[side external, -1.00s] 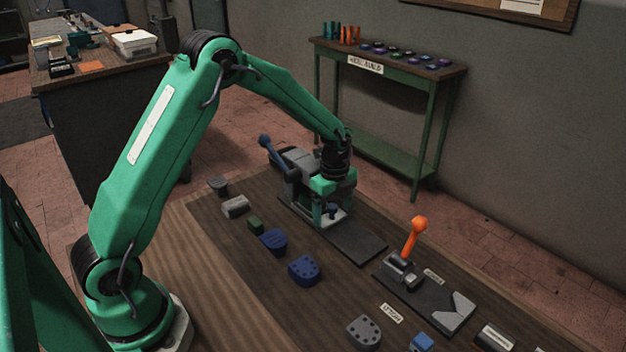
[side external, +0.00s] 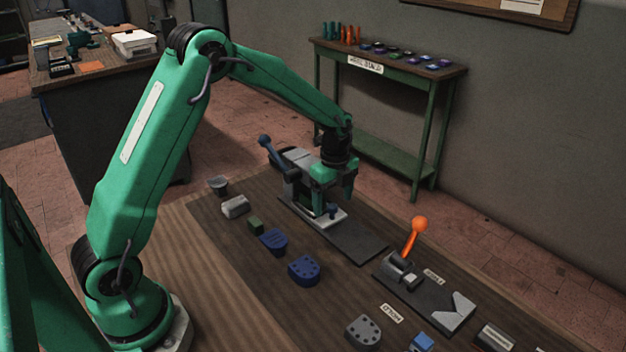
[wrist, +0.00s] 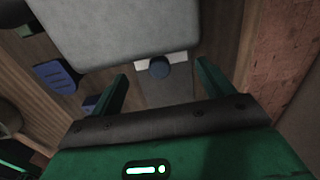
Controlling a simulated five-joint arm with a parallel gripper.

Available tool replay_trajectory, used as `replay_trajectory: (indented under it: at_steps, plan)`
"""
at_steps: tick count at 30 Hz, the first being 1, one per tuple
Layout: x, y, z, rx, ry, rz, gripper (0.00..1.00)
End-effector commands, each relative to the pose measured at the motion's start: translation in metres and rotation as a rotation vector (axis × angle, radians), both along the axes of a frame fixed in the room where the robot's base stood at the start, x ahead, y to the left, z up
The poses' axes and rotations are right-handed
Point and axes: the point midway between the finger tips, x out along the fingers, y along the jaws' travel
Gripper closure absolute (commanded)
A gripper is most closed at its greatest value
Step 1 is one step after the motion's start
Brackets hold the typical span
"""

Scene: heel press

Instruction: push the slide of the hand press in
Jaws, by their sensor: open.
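The hand press (side external: 298,160) is a grey block with a blue lever, on a dark base plate on the bench. My gripper (side external: 334,197) is open and empty, pointing down above the slide. In the wrist view its fingers (wrist: 161,72) lie either side of the knob, apart from it. How far the slide is in is hard to tell.
An orange-handled clamp (side external: 402,272) stands right of the press on its own plate. Blue heel-shaped blocks (side external: 304,270), (side external: 273,241) and a small green block (side external: 255,225) lie in front. The dark base plate right of the slide (side external: 355,243) is clear.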

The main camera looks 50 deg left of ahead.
Motion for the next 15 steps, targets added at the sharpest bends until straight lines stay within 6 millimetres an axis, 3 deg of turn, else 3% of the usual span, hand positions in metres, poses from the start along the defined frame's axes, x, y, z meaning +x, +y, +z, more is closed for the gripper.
replay_trajectory:
  at_steps: [15]
  plan:
    - [0.000, -0.022, 0.009, 0.000, 0.000, -0.001, 0.20]
